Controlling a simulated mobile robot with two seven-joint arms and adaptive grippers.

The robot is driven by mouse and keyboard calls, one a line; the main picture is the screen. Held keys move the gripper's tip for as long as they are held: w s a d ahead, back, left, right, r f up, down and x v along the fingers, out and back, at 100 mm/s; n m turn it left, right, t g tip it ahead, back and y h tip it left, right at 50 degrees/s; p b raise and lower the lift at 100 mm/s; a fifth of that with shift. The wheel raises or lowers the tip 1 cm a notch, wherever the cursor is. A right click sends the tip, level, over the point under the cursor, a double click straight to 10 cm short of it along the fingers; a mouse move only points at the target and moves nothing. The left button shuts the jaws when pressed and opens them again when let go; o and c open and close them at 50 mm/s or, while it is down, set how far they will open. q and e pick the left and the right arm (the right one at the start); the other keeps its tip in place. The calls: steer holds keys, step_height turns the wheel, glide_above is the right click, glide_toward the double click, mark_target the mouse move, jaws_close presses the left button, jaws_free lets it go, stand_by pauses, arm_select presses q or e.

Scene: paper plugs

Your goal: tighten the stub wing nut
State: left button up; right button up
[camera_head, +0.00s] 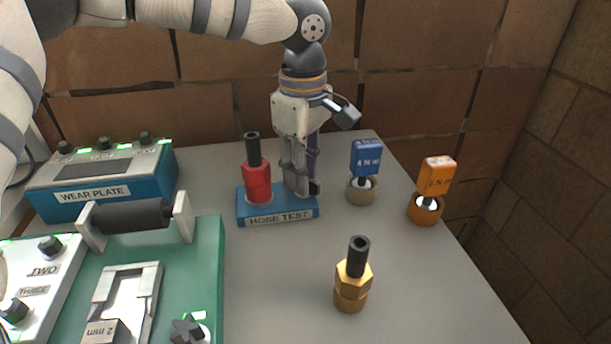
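My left gripper (302,188) points straight down over the right end of the blue HOSE TEST block (280,219). Its fingertips reach down to the block, close together, and I cannot tell whether they hold anything. No wing nut shows clearly; the fingers hide that end of the block. A red fitting (257,183) with a black tube (252,149) stands upright on the block, just left of the fingers. A dark star-shaped knob (187,331) sits on the green base at the bottom edge, partly cut off. My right gripper is out of view.
A brass fitting with a black tube (352,288) stands at the front. A blue-tagged plug (366,158) and an orange-tagged plug (438,175) stand at right. The WEAR PLATE box (100,185) and green base (205,270) fill the left. The grey table (270,290) is bare around the brass fitting.

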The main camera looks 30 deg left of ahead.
arm_select(q)
jaws_close()
steer(key=m, duration=1.6)
steer(key=shift+m, duration=0.3)
steer(key=m, duration=0.5)
steer(key=shift+m+b, duration=0.35)
steer(key=shift+m, duration=0.05)
steer(key=shift+r, duration=0.1)
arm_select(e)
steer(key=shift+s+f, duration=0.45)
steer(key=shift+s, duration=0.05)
